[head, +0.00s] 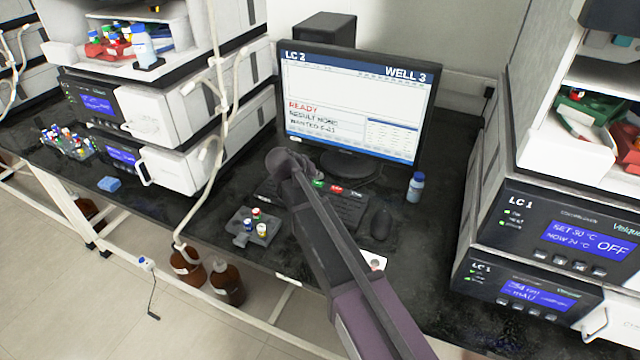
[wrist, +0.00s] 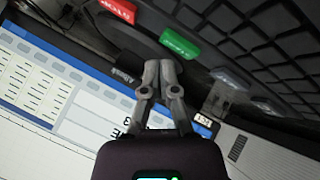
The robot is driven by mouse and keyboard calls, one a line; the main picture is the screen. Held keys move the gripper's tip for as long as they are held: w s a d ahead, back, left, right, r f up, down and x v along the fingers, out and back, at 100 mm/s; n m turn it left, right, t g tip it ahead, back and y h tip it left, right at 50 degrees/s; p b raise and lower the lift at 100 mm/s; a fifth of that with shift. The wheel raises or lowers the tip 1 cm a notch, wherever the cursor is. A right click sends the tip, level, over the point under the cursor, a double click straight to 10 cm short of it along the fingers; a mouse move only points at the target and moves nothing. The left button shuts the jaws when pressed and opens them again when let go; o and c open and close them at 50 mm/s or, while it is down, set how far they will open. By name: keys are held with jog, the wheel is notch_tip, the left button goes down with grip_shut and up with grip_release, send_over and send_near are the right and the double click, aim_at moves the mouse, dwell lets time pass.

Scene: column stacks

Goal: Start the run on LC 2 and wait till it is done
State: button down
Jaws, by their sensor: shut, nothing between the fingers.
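The LC 2 monitor (head: 350,85) stands at the back of the bench. Its screen reads LC 2, WELL 3, READY in red and RESULT NONE; the line below is too small to read surely. The keyboard (head: 350,212) lies in front, partly hidden by my arm. It has a green key (head: 318,184) and a red key (head: 336,189). In the wrist view, the green key (wrist: 180,43) lies just beyond my gripper (wrist: 158,66), and the red key (wrist: 115,12) reads STOP upside down. My gripper is shut and empty; contact with the key cannot be told.
A mouse (head: 381,223) and a blue-capped bottle (head: 415,187) stand right of the keyboard. A small vial rack (head: 252,228) sits left of it. Instrument stacks flank the monitor; the right one, LC 1 (head: 560,235), reads OFF. Brown bottles (head: 228,284) stand below the bench.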

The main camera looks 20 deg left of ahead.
aim_at(317, 184)
jog(key=shift+f, duration=0.15)
jog(key=shift+f+b, duration=0.3)
jog(key=shift+b, duration=0.1)
jog(key=shift+f+b, duration=0.4)
dwell(0.9)
jog(key=shift+r, duration=0.1)
jog(key=shift+r+p, duration=0.75)
jog(key=shift+p, duration=0.1)
jog(key=shift+r, duration=0.1)
jog(key=shift+r+p, duration=2.4)
jog(key=shift+p, duration=0.1)
dwell(2.6)
